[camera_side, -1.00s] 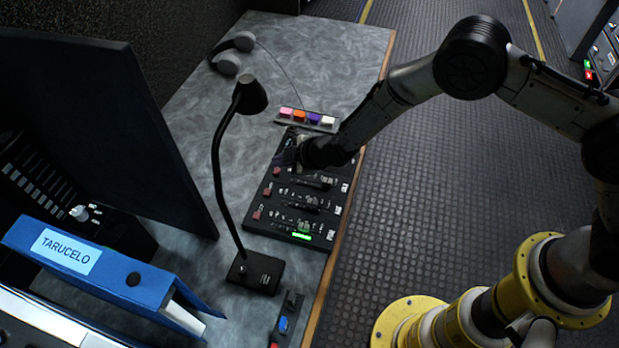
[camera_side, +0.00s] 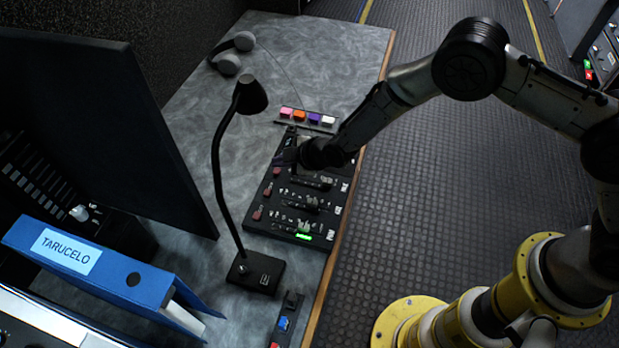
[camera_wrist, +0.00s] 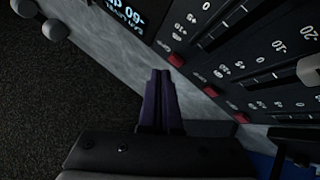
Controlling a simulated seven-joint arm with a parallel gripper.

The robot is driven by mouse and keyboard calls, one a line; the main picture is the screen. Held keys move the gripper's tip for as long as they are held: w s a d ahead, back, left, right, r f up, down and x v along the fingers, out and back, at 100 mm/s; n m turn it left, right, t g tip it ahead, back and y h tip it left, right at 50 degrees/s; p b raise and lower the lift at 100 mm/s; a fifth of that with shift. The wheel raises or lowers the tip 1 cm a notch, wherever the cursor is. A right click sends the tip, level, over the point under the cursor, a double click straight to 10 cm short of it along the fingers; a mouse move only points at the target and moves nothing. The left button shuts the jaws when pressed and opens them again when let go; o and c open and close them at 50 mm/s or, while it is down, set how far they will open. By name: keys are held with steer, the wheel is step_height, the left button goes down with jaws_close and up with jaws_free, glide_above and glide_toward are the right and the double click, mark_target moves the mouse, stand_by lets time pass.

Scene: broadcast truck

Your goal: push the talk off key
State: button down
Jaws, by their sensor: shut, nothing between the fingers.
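My gripper (camera_side: 286,156) is over the far end of the black mixer panel (camera_side: 262,222) in the side view. In the wrist view its two dark fingers (camera_wrist: 160,76) are shut together and empty. Their tips appear close to a red key (camera_wrist: 175,61) at the panel's edge; I cannot tell whether they touch. Two more red keys show there, one in the middle (camera_wrist: 211,91) and one lower (camera_wrist: 241,118). No talk off label is readable, so I cannot tell which key it is.
A strip of pink, orange, purple and white keys (camera_side: 300,117) lies beyond the mixer. A gooseneck lamp or microphone (camera_side: 216,170) stands left of it. A small panel with a blue key (camera_side: 283,323) lies in front. Headphones (camera_side: 230,64) rest on the desk at the back.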

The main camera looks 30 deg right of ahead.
mark_target(282, 175)
steer(key=shift+f, duration=0.35)
steer(key=shift+f, duration=0.45)
stand_by(0.6)
steer(key=shift+r, duration=0.9)
steer(key=shift+r, duration=0.1)
steer(key=shift+r, duration=2.95)
